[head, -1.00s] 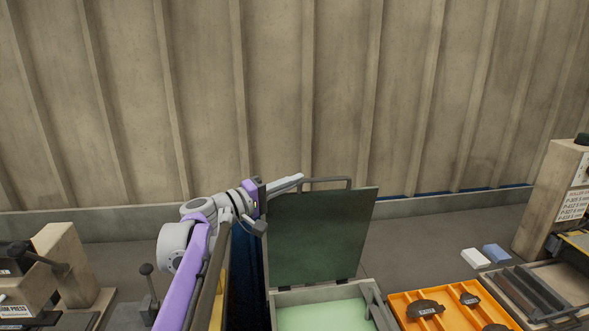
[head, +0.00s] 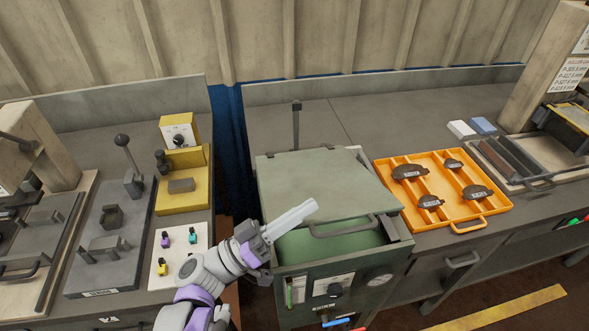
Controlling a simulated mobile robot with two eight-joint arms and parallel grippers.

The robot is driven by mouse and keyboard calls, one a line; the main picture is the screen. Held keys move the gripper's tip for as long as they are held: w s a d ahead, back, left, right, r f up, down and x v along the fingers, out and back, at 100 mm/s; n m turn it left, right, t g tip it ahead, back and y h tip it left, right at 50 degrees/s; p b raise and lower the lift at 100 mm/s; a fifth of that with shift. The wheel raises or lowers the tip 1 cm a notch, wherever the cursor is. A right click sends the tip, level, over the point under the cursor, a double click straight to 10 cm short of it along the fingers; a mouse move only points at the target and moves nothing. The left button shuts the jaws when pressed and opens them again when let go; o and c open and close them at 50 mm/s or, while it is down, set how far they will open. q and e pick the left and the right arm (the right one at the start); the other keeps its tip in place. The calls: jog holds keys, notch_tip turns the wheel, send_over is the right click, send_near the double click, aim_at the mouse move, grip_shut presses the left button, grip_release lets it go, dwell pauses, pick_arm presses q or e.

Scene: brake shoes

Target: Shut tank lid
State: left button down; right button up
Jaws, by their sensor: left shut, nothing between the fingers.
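The tank (head: 318,268) is a grey-green box at the centre of the head view, with a gauge and a dial on its front. Its lid (head: 325,183) is a flat grey-green plate hinged at the back. The lid is tilted low over the tank, its front edge and bar handle (head: 345,227) raised. Green liquid (head: 335,245) shows in the gap beneath the front edge. My left gripper (head: 306,210) is shut and empty, by the lid's front-left side; I cannot tell whether it touches the lid. My right gripper is not in view.
An orange tray (head: 440,209) with several dark brake shoes stands right of the tank. Left are a white board (head: 180,258) with small coloured pieces, a yellow fixture (head: 183,185) and a grey lever press (head: 108,240). The bench behind the tank is mostly clear.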

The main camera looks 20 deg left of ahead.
pick_arm(q)
jog(key=shift+m+g+h, duration=0.3)
jog(key=shift+m, duration=0.2)
jog(key=s+f+b, duration=0.1)
jog(key=f+b, duration=0.1)
jog(key=f, duration=0.2)
jog(key=s+d+f+b, duration=0.1)
jog(key=f+b, duration=0.2)
jog(key=f, duration=0.2)
jog(key=s+d+f+b, duration=0.1)
jog(key=f+b, duration=0.2)
jog(key=f, duration=0.1)
jog(key=shift+d+f, duration=0.2)
jog(key=shift+d, duration=0.05)
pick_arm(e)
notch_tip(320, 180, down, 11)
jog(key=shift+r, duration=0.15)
pick_arm(q)
jog(key=shift+a+f+b, duration=0.1)
jog(key=shift+b, duration=0.25)
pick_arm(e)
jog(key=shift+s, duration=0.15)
